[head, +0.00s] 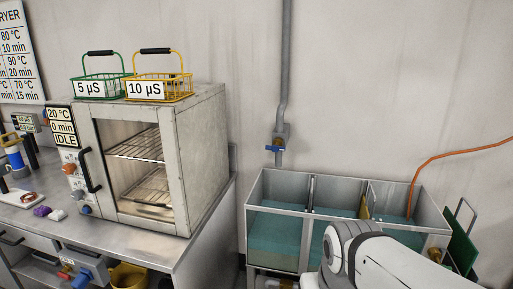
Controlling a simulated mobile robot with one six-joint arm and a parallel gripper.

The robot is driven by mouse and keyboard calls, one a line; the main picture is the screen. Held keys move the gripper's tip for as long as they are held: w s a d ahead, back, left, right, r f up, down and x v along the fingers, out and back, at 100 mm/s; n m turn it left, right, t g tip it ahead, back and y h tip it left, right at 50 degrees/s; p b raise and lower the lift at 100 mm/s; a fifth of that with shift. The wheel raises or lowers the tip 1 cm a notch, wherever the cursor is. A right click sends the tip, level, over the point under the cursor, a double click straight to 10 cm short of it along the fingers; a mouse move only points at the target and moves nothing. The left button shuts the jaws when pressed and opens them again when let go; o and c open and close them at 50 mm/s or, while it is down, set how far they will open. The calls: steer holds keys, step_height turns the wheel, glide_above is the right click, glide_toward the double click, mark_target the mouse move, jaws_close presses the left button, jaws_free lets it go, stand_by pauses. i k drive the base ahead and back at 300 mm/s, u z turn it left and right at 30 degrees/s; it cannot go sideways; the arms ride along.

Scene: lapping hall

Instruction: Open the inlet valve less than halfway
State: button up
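The multi-compartment tank (257,210) below holds blue-green liquid. My pale arm shows at the lower right, in front of the tank. My gripper is out of the picture, so its state and its distance from the lever are hidden.
A steel dryer (205,130) stands on the bench (185,250) at left, with a green basket (98,88) and a yellow basket (172,90) on top. An orange hose (460,151) dips into the tank's right part. Wall space around the lever looks clear.

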mark_target(275, 147)
steer(key=z, duration=0.05)
steer(key=i, duration=1)
steer(key=u, duration=0.05)
